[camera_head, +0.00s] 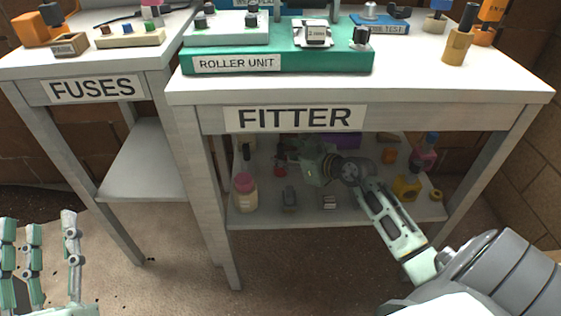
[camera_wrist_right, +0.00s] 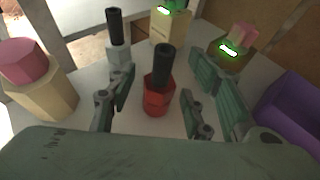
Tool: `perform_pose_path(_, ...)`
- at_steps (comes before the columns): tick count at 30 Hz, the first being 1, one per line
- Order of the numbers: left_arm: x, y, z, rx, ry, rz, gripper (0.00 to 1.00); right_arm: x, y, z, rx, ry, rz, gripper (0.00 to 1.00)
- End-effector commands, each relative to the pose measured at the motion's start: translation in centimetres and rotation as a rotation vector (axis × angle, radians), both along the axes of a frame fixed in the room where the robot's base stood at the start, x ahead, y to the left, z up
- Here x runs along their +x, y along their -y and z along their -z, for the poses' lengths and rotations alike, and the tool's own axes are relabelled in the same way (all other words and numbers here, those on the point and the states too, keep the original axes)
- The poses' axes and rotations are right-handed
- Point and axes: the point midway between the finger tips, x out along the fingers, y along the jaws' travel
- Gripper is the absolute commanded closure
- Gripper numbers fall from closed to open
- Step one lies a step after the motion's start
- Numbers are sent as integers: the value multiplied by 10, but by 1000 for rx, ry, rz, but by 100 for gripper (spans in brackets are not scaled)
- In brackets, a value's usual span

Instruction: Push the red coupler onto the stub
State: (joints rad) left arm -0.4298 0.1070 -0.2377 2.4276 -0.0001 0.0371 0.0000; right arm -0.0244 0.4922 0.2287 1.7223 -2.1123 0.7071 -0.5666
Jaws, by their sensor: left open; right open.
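A red hexagonal piece, which looks like the red coupler (camera_wrist_right: 156,97), stands upright on the lower shelf with a black rod rising from its top. It shows small in the head view (camera_head: 280,168). My right gripper (camera_wrist_right: 160,84) is open, with its fingers on either side of the red piece and visible gaps between. In the head view my right gripper (camera_head: 302,160) reaches under the FITTER table. My left gripper (camera_head: 40,228) is open and empty at the lower left, away from the tables. I cannot tell which thing is the stub.
Near the red piece stand a grey piece with a black rod (camera_wrist_right: 117,52), a cream jar with a pink lid (camera_wrist_right: 38,85) and a purple block (camera_wrist_right: 290,110). The FITTER tabletop (camera_head: 420,88) overhangs the shelf. A green roller unit (camera_head: 277,64) stands on top.

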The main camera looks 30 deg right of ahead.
Motion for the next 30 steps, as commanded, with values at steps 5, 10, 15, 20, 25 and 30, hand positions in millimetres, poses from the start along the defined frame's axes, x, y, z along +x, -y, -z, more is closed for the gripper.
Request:
perform_pose_path(5, 0, 0, 0, 1, -2, 0, 58, 0, 0, 0, 0, 0, 0, 65)
perform_pose_path(10, 0, 0, 0, 1, -2, 0, 58, 0, 0, 0, 0, 0, 0, 80)
perform_pose_path(15, 0, 0, 1, 1, -3, 0, 58, 0, 0, 0, 0, 0, 0, 95)
perform_pose_path(20, 0, 0, 1, 1, -3, 0, 58, 0, 0, -1, 0, 1, 1, 100)
perform_pose_path(25, 1, 0, 1, 1, -4, 0, 58, 0, 0, -1, 0, 1, 0, 100)
perform_pose_path(30, 2, 0, 2, 5, -19, 0, 58, 0, 2, -3, -1, 1, 0, 100)
